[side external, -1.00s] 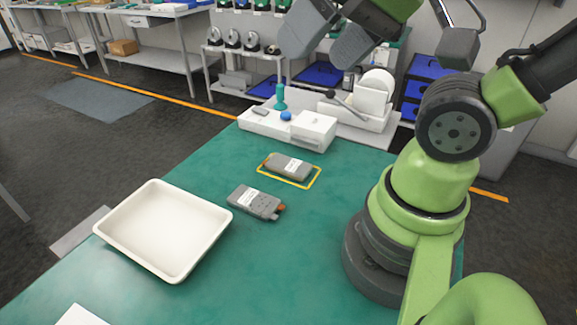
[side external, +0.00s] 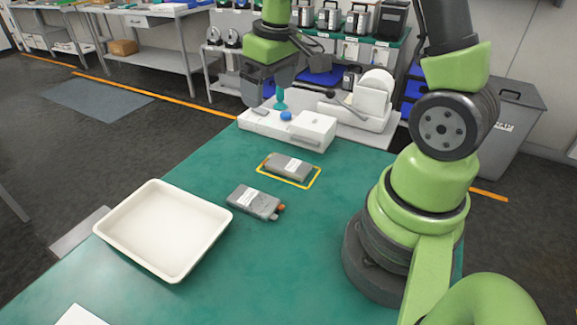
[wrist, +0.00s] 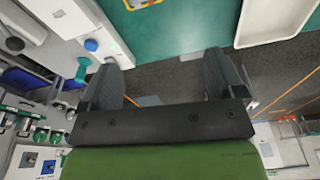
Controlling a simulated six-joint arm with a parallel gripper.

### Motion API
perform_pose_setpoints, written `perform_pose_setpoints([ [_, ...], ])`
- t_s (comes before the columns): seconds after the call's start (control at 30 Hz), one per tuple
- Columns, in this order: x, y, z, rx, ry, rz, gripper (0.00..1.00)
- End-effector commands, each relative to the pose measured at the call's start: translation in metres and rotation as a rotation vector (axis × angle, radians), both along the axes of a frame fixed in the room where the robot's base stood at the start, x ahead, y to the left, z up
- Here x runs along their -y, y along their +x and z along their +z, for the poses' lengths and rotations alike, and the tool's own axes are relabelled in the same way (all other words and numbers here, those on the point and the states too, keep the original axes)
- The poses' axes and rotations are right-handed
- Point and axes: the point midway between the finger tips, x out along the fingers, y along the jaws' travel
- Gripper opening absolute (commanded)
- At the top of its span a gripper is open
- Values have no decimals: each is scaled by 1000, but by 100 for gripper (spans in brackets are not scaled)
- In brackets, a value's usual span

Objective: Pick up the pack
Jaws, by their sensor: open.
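Two grey packs with white labels lie flat on the green table. One pack (side external: 288,166) lies within a yellow rectangular outline (side external: 311,182); part of a pack shows at the top edge of the wrist view (wrist: 141,3). The other pack (side external: 254,202), with an orange end piece, lies nearer the white tray. My gripper (side external: 268,94) is open and empty, raised above the far end of the table, away from both packs. In the wrist view my gripper (wrist: 163,65) has its two fingers wide apart with only floor between them.
An empty white tray (side external: 120,258) sits at the table's left. A white fixture (side external: 313,131) with a blue knob (side external: 286,116) and a teal upright piece (side external: 280,99) stands at the far edge, close to my gripper. Bare table (side external: 217,172) surrounds the packs.

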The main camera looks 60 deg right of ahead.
Motion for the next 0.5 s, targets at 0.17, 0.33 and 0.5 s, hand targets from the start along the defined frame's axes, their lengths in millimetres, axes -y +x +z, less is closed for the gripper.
perform_pose_setpoints([
  [0.17, 31, 7, -61, -115, 2, 63, 88],
  [0.33, 42, 7, -90, -160, 7, 100, 88],
  [0.5, 44, 5, -113, -171, 9, 107, 88],
])
